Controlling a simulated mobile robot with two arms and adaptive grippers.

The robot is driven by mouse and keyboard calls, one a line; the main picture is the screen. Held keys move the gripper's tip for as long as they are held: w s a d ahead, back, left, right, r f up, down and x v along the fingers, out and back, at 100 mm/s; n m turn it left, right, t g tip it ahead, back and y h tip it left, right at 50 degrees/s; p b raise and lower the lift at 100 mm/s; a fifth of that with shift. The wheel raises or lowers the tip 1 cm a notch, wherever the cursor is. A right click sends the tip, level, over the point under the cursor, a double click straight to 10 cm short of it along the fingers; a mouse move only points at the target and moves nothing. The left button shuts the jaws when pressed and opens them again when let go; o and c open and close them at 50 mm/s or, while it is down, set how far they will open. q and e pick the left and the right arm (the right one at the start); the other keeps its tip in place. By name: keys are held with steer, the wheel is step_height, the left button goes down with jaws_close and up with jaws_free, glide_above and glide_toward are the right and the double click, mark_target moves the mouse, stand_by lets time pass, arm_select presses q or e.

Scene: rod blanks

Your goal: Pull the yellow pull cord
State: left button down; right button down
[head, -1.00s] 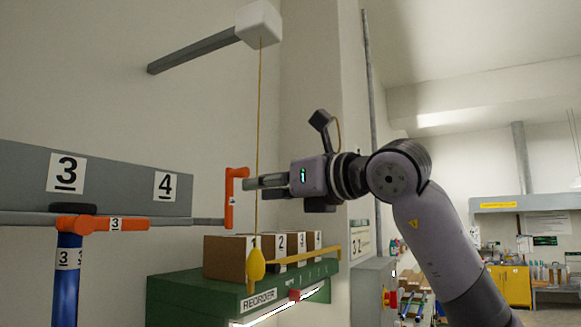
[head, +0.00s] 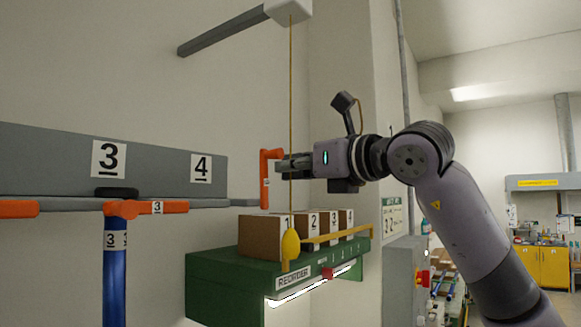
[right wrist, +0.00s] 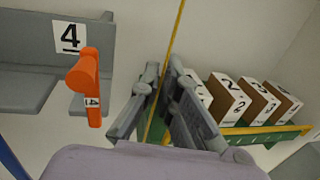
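The yellow pull cord (head: 290,95) hangs straight from a pale box at the top to a yellow knob (head: 291,244) in front of the green shelf. My right gripper (head: 285,165) is at the cord, well above the knob. In the right wrist view the cord (right wrist: 176,30) runs down between the two fingers, whose tips (right wrist: 164,68) lie close together on either side of it. The gripper looks shut on the cord, though the contact itself is too small to see clearly. My left gripper is not in view.
An orange handle (head: 265,178) stands just left of my right fingertips. The green shelf (head: 225,270) below carries numbered cardboard boxes (head: 262,238) and a yellow bar (head: 340,236). A grey rail (head: 50,165) with blue and orange parts is at left.

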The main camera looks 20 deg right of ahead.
steer(key=shift+f, duration=0.15)
stand_by(0.3)
steer(key=shift+f+b, duration=0.85)
steer(key=shift+b, duration=0.15)
steer(key=c, duration=1.7)
jaws_free()
steer(key=shift+r, duration=0.1)
steer(key=v, duration=1.2)
